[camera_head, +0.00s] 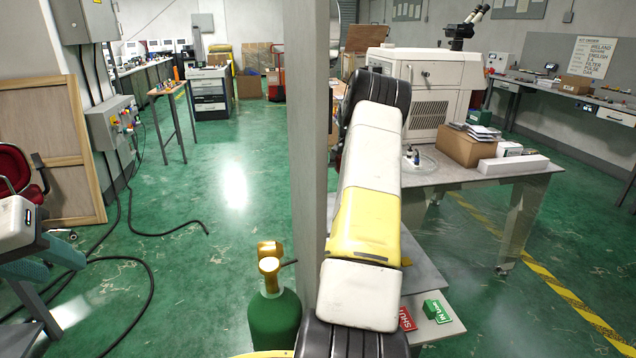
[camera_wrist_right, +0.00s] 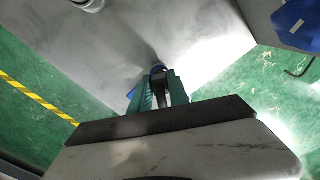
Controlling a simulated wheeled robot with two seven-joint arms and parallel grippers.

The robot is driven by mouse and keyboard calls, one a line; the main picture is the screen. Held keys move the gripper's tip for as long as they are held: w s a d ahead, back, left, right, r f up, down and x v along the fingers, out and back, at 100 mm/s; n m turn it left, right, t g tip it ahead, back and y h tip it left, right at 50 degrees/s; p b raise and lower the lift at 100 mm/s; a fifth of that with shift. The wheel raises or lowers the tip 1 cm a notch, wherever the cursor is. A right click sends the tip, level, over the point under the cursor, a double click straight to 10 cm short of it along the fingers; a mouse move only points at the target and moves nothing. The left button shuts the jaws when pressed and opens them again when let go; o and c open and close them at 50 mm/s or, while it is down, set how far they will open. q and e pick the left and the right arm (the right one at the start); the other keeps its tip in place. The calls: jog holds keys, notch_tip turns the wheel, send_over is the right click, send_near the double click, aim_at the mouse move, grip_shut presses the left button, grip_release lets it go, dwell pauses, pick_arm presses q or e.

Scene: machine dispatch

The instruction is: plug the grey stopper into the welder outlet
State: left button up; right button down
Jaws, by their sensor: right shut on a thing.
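In the right wrist view my right gripper (camera_wrist_right: 161,82) is shut on a small dark grey piece with a blue rim, likely the grey stopper (camera_wrist_right: 160,88). The green fingers hide much of it. It is over a grey tabletop; I cannot tell whether it touches anything. In the head view my right arm crosses the middle and hides its own gripper. A large white machine (camera_head: 436,85) stands on the table (camera_head: 440,175) beyond; no welder outlet can be made out. My left gripper (camera_head: 58,268) is at the left edge, its teal fingers apart and empty.
A grey post (camera_head: 308,150) stands left of my right arm. A green gas cylinder (camera_head: 274,318) stands low in front. A cardboard box (camera_head: 468,146) sits on the table. A blue object (camera_wrist_right: 298,24) lies at the wrist view's upper right. Black cables lie on the floor at left.

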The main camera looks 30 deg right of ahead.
jog(key=shift+s+a+f, duration=0.15)
jog(key=shift+f, duration=0.6)
dwell(0.8)
jog(key=c, duration=1.4)
grip_release()
jog(key=shift+c, duration=0.2)
jog(key=o, duration=0.7)
jog(key=shift+r, duration=0.2)
jog(key=shift+r, duration=0.1)
jog(key=shift+r, duration=2.95)
